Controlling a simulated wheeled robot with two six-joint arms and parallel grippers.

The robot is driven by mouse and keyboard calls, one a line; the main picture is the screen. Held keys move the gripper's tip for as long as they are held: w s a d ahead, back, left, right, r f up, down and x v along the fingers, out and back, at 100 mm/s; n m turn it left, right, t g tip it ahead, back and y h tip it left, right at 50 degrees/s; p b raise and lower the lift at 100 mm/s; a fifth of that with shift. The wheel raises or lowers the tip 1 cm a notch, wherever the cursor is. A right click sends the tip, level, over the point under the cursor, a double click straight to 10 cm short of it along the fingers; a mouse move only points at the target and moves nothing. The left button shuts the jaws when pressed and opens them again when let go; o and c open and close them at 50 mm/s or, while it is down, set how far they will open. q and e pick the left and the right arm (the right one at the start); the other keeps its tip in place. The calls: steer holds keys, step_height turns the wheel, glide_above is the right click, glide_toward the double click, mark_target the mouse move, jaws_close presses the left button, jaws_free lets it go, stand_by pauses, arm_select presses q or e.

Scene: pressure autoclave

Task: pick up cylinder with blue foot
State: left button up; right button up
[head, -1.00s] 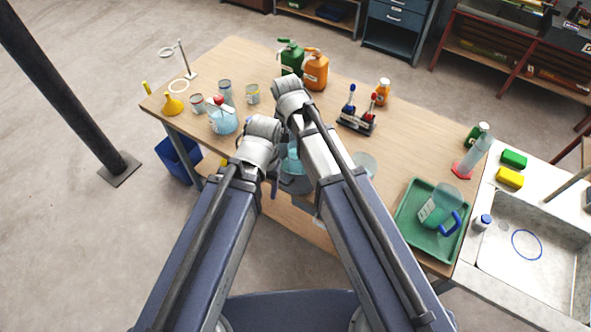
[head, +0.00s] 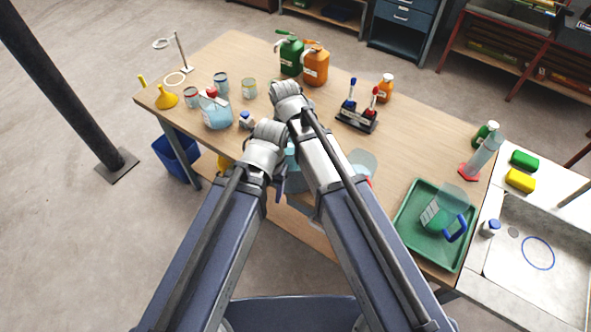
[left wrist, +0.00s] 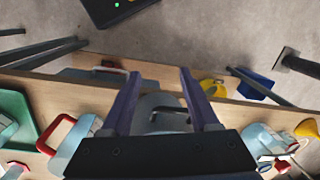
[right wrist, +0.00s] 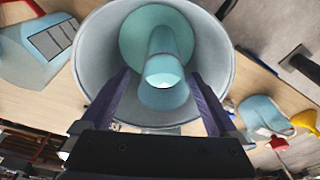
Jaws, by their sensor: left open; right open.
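I cannot make out a cylinder with a blue foot. A tall clear cylinder (head: 485,152) at the table's right end has a red foot. A wide grey round vessel (right wrist: 212,50) lies ahead of my right gripper (right wrist: 160,73), with a pale teal cylindrical shape (right wrist: 164,68) inside; whether that is the cylinder is unclear. My right gripper is open, its fingers overlapping the vessel's near side in view. My left gripper (left wrist: 158,73) is open, with a grey handled thing (left wrist: 157,108) showing between and below its fingers. In the head view my arms hide much of this area.
A green tray (head: 408,232) holds a blue-handled jug (head: 440,215). A wash bottle (head: 216,112), small blue-capped bottle (head: 246,120) and yellow funnel (head: 166,98) stand at left. A red-handled jug (left wrist: 75,140) is near my left gripper.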

steer(key=shift+a+f, duration=0.2)
steer(key=shift+f, duration=0.2)
jaws_close()
stand_by(0.5)
